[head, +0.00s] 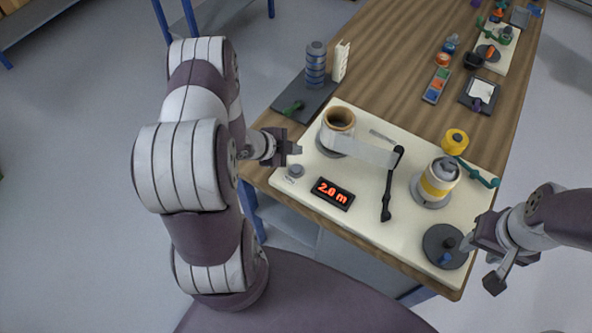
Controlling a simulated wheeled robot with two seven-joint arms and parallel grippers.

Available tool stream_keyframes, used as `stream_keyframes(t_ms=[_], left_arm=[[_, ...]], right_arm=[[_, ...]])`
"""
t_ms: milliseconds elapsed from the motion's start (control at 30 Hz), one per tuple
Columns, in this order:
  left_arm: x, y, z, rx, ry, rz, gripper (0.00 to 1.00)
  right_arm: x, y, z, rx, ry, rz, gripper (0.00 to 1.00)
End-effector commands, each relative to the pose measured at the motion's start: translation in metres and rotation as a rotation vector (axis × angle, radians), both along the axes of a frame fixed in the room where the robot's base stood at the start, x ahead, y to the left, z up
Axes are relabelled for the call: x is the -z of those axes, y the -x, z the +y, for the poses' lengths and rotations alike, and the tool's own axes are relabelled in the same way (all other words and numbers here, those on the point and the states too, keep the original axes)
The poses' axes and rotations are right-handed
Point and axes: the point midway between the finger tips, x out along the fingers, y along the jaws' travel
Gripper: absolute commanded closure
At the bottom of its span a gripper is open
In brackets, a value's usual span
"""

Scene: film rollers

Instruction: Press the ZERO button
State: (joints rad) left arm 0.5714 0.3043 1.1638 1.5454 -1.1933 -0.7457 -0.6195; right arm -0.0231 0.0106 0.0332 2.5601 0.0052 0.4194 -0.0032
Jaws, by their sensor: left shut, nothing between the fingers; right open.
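A small round grey button (295,171) sits on the cream board (310,200), left of a black display (332,194) reading "2.0 m" in red. It appears to be the ZERO button, though no label is legible. My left gripper (297,149) is shut and empty, just behind the button and apparently above it. I cannot tell the exact gap. My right gripper (481,261) is open and empty at the board's right front corner, close to a dark round disc (445,246) with a blue knob.
A film roll (338,125) has a pale strip running right to a black lever (388,190). A yellow-banded roller (437,183) stands further right, with a yellow knob (455,141) behind it. A dark stack (316,65) stands at the back left. The wooden table (390,60) has bare room behind.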

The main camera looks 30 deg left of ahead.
Motion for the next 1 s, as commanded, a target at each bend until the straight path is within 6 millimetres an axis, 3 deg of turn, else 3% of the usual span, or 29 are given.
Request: stream_keyframes(t_ms=[33,200,400,1000], left_arm=[[0.015,0.0,0.0,0.0,0.0,0.0,1.0],[0.041,0.0,0.0,-0.001,-0.001,0.0,1.0],[0.063,0.0,0.0,0.0,0.0,0.0,1.0],[0.064,0.0,0.0,0.0,0.0,0.0,1.0]], right_arm=[[0.014,0.0,0.0,0.0,0.0,0.0,0.57],[0.039,0.0,0.0,0.0,0.0,0.0,0.57],[0.056,0.0,0.0,0.0,0.0,0.0,0.57],[0.057,0.0,0.0,0.0,0.0,0.0,0.57]])
